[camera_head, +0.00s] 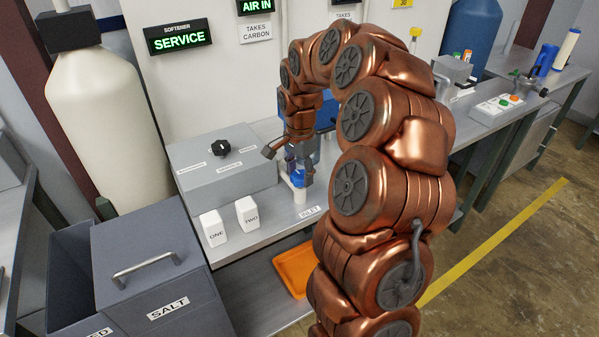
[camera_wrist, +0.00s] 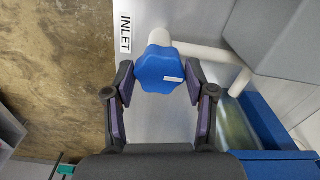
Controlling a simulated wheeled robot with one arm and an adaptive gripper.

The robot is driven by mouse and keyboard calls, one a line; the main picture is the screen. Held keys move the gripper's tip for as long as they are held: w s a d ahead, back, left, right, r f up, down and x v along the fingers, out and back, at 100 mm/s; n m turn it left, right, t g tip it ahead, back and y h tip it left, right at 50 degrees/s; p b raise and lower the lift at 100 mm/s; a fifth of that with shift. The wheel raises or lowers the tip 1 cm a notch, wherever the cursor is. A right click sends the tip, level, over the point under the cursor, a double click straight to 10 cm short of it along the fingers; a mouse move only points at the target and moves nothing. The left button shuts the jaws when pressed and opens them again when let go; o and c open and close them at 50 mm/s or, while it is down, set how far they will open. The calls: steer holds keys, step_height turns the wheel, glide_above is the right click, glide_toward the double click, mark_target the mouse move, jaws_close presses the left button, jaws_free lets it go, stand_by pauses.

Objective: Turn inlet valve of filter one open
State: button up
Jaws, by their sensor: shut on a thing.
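The blue lobed inlet valve knob (camera_wrist: 160,68) sits on a white pipe beside the INLET label (camera_wrist: 125,34) in the wrist view. My gripper (camera_wrist: 160,80) has one finger on each side of the knob and is shut on it. A small white mark shows on the knob's face. In the head view the knob (camera_head: 297,181) is partly hidden below my gripper (camera_head: 300,170), at the bench edge by the INLET label (camera_head: 310,212). Part of a blue-framed filter housing (camera_wrist: 268,120) shows at the right of the wrist view.
White blocks marked ONE (camera_head: 214,229) and TWO (camera_head: 247,214) stand on the bench near a grey box with a black dial (camera_head: 221,147). A grey SALT bin (camera_head: 160,275) is at the lower left. An orange tray (camera_head: 296,268) lies below the bench. My arm hides much of the bench.

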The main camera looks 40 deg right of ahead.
steer(key=shift+c, duration=1.2)
steer(key=shift+f+n+b, duration=0.15)
steer(key=shift+n+b, duration=0.85)
steer(key=shift+b, duration=0.05)
steer(key=n+b, duration=0.1)
steer(key=n, duration=0.1)
steer(key=shift+n+b, duration=0.4)
steer(key=n+b, duration=0.1)
steer(key=n, duration=0.2)
steer(key=shift+n+b, duration=0.3)
steer(key=n+b, duration=0.1)
steer(key=n, duration=0.3)
steer(key=shift+n, duration=2.8)
